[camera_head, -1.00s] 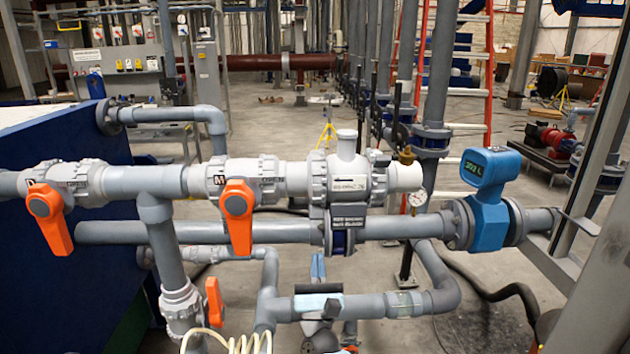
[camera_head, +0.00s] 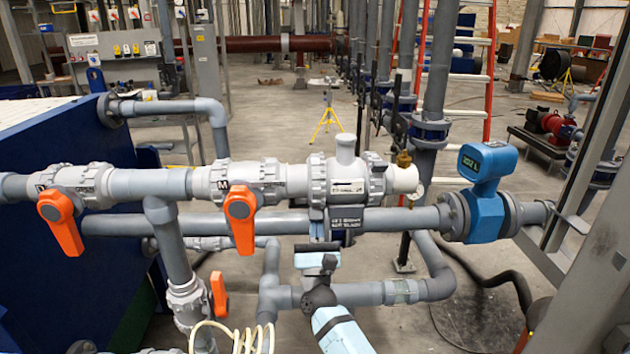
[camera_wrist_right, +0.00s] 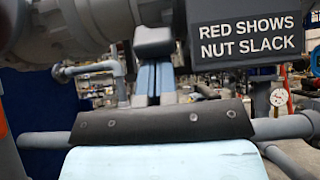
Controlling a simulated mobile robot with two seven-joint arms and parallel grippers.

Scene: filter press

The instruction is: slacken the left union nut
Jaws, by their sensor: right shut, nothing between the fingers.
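The left union nut (camera_head: 319,181) is a ribbed grey ring on the left end of the pale valve body (camera_head: 346,172) in the upper pipe run. A similar ribbed nut (camera_head: 376,178) is on the body's right end. My right gripper (camera_head: 319,246) is below the left nut, coming up from the bottom of the head view. Its blue fingers also show in the right wrist view (camera_wrist_right: 153,70), side by side, shut and empty, pointing up at grey fittings. Whether the tips touch anything cannot be told. My left gripper is not in view.
A dark plate (camera_wrist_right: 245,32) reading "RED SHOWS NUT SLACK" is right of my fingers. Orange valve handles (camera_head: 240,218) hang left of the nut. A lower grey pipe (camera_head: 400,219) runs behind the valve, with a blue flow meter (camera_head: 487,190) at right.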

